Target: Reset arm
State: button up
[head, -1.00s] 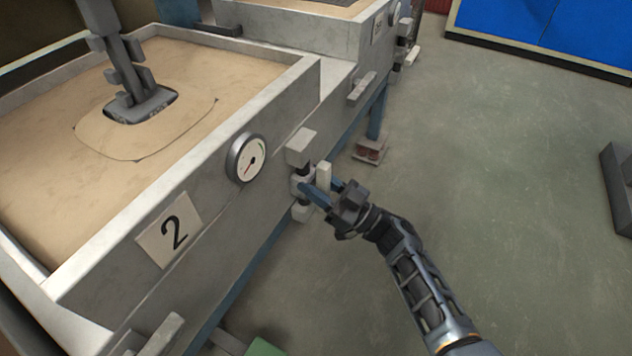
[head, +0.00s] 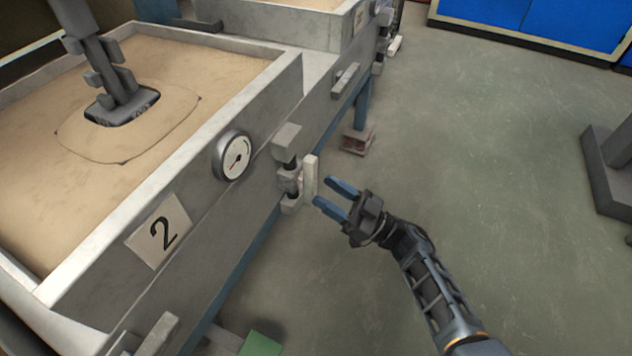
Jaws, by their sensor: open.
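My gripper (head: 331,195) is open and empty, with its two blue fingers pointing left. It is in the middle of the head view, a short gap to the right of a pale upright lever (head: 310,178). The lever sits on a valve-like fitting (head: 288,180) on the front wall of the grey sand box (head: 215,185) marked 2. The fingers appear clear of the lever.
A round gauge (head: 234,156) and a number 2 plate (head: 159,231) are on the box wall. A second box (head: 290,27) stands behind. Blue cabinets (head: 545,25) are at the back right, and a grey stand (head: 608,170) is at the right edge. The floor (head: 490,140) between is clear.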

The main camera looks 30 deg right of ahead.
jog(key=shift+s+d+f, duration=0.15)
jog(key=shift+s+d, duration=0.15)
jog(key=shift+s, duration=0.05)
dwell(0.3)
jog(key=shift+s+a+f, duration=0.1)
jog(key=shift+s, duration=0.2)
jog(key=s+a+r+m+h, duration=0.15)
jog(key=s+h, duration=0.25)
jog(key=s, duration=0.5)
jog(key=s+r+m+h, duration=0.3)
jog(key=s+h, duration=0.1)
jog(key=s, duration=0.5)
jog(key=s+a+r+m+h, duration=0.1)
jog(key=s+r+m+h, duration=0.2)
jog(key=s, duration=0.6)
jog(key=s+r+g+h, duration=0.2)
jog(key=s+r+g, duration=0.1)
jog(key=s+r, duration=0.6)
notch_tip(320, 180, up, 24)
jog(key=p, duration=2.5)
jog(key=shift+w+a, duration=0.15)
jog(key=shift+a, duration=0.15)
jog(key=shift+f, duration=0.15)
jog(key=shift+c, duration=0.2)
